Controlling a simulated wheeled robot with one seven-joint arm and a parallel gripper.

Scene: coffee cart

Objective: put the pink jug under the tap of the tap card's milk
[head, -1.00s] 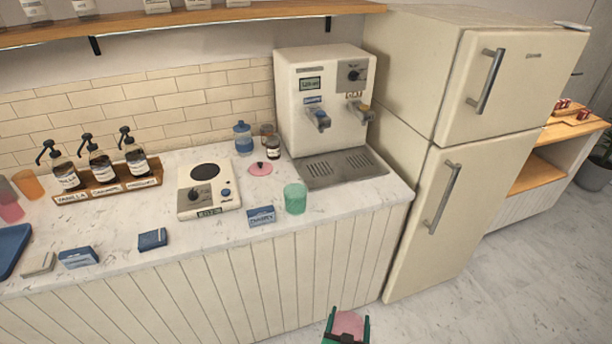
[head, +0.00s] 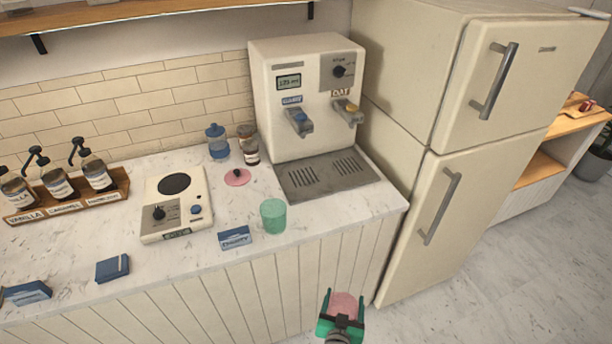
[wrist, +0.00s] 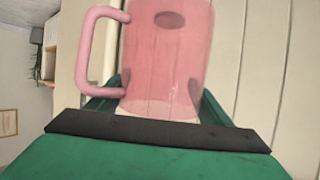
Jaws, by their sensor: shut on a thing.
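The pink jug (head: 344,301) is held by my gripper (head: 341,312) low in front of the counter, below its top. In the wrist view the jug (wrist: 165,55) is see-through, between the green fingers, with its handle to the left. The cream milk dispenser (head: 310,105) stands at the back right of the counter. A blue tap card (head: 235,237), seemingly reading DAIRY, stands near the counter's front edge.
The grey drip tray (head: 328,180) under the taps is empty. A green cup (head: 273,215) stands in front of it, left of centre. The fridge (head: 440,170) borders the right.

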